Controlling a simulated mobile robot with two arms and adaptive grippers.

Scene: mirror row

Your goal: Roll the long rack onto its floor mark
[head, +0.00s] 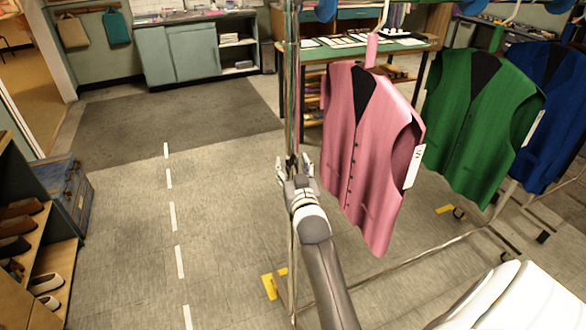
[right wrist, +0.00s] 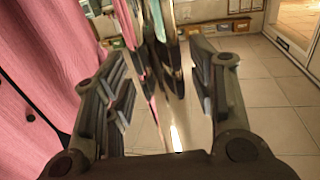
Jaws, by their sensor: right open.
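The long rack's chrome upright post (head: 292,235) stands in the middle of the head view. A pink vest (head: 365,150), a green vest (head: 478,120) and a blue vest (head: 552,115) hang to its right. My right gripper (head: 295,168) is at the post, its fingers spread to either side. In the right wrist view the shiny post (right wrist: 172,95) shows between the open fingers; I cannot tell whether they touch it. Yellow floor marks lie by the post's foot (head: 269,286) and below the green vest (head: 444,209). My left gripper is out of view.
A dashed white line (head: 174,217) runs along the open floor left of the rack. A shoe shelf (head: 60,265) and a blue chest (head: 72,195) stand at left. A green-topped table (head: 340,52) is behind the rack. A dark mat (head: 170,120) lies further back.

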